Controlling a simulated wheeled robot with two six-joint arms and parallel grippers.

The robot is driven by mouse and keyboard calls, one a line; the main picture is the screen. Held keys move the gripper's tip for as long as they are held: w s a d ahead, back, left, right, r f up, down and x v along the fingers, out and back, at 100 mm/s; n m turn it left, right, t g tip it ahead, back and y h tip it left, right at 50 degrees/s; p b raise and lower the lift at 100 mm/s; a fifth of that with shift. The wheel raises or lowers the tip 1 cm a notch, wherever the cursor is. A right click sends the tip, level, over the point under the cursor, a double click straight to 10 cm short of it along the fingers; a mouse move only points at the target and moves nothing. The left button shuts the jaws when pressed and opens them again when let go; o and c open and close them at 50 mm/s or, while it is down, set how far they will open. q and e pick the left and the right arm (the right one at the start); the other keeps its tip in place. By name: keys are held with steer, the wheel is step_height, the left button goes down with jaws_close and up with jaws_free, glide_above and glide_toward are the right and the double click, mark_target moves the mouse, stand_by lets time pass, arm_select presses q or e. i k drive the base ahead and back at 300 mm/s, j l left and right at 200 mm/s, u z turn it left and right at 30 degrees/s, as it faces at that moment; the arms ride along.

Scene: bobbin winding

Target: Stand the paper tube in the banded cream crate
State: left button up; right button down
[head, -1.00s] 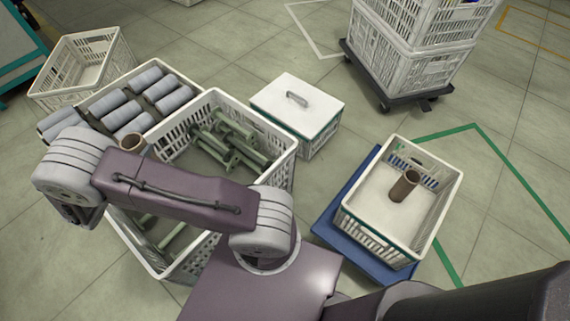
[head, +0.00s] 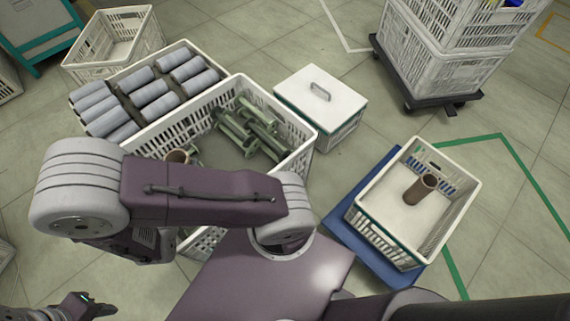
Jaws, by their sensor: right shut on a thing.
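The banded cream crate (head: 388,253) has a teal band and sits on a blue base at the right. Another brown tube (head: 422,188) stands inside it, towards the far side. A dark part, seemingly my left gripper (head: 85,308), is cut off at the bottom left; its jaws are unclear.
The large crate (head: 300,150) holds several green bobbins (head: 250,130). Behind it is a crate of grey rolls (head: 155,92). A white lidded box (head: 320,95) stands between the large crate and the banded crate. Stacked crates (head: 440,60) stand on a dolly.

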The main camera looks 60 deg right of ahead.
mark_target(397, 216)
steer(key=j+z, duration=0.1)
steer(key=z, duration=0.4)
steer(key=k+z, duration=0.1)
steer(key=z, duration=0.9)
steer(key=k+z, duration=0.15)
steer(key=z, duration=0.85)
steer(key=k, duration=0.05)
